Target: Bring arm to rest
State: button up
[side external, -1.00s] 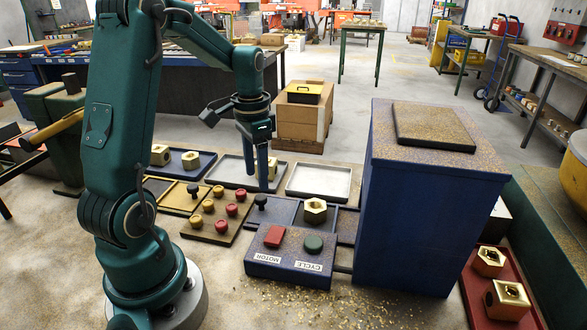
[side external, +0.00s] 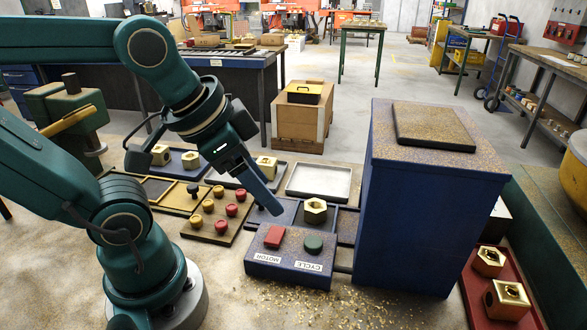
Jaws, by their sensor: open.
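My gripper (side external: 266,190) hangs in the middle of the side external view, tilted down to the right. Its fingers overlap in this view, and I see nothing held in them. Their tips appear in front of the blue tray, just above the control box (side external: 290,268) in the picture; I cannot tell the height. The box carries a red MOTOR button (side external: 274,237) and a green CYCLE button (side external: 314,244). A brass nut (side external: 315,211) sits on the blue tray (side external: 284,207) behind the box.
A tall blue cabinet (side external: 425,220) stands right of the control box. Left of it is a board (side external: 215,226) with red and yellow knobs. Brass parts sit in trays behind, and two more are in a red tray (side external: 512,312).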

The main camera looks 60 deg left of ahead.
jog(key=shift+s+d+f+n, duration=0.2)
jog(key=shift+s+f+n, duration=0.55)
jog(key=shift+n, duration=0.25)
